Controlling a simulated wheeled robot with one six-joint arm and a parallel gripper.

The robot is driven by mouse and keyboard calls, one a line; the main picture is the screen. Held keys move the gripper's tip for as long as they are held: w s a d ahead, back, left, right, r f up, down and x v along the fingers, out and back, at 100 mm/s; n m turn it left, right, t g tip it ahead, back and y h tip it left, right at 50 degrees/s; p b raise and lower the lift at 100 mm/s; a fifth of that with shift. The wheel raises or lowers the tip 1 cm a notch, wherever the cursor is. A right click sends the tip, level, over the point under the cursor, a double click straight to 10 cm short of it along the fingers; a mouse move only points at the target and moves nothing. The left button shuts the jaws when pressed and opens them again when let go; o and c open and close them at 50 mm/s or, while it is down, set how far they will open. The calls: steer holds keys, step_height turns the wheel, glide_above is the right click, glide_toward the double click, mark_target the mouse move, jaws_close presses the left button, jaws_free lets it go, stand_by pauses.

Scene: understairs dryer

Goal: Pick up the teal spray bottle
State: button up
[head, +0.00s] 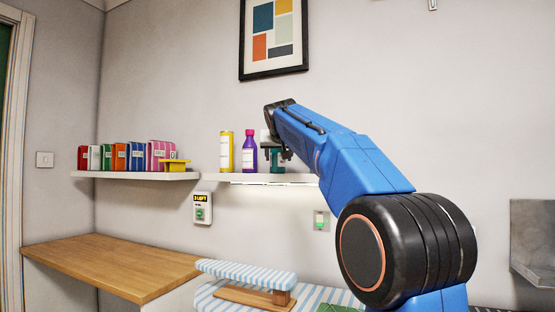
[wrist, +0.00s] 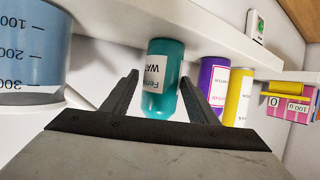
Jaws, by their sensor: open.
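The teal spray bottle (wrist: 168,70) has a white label and stands on the wall shelf, which appears upside down in the wrist view. My gripper (wrist: 160,82) is open, with one finger on each side of the bottle in the picture. I cannot tell whether the fingers touch it or how deep it sits between them. In the head view, the teal bottle (head: 278,158) is mostly hidden behind my gripper and wrist, at the right of the purple bottle.
A purple bottle (head: 250,151) and a yellow bottle (head: 226,151) stand close by on the shelf (head: 228,178). A blue measuring container (wrist: 32,50) is on the bottle's other side. An ironing board (head: 247,274) lies below.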

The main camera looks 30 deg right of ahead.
mark_target(277, 160)
steer(key=shift+r+x, duration=0.2)
steer(key=shift+x, duration=2.8)
steer(key=shift+w+a, duration=0.15)
steer(key=shift+c, duration=0.4)
steer(key=c, duration=1)
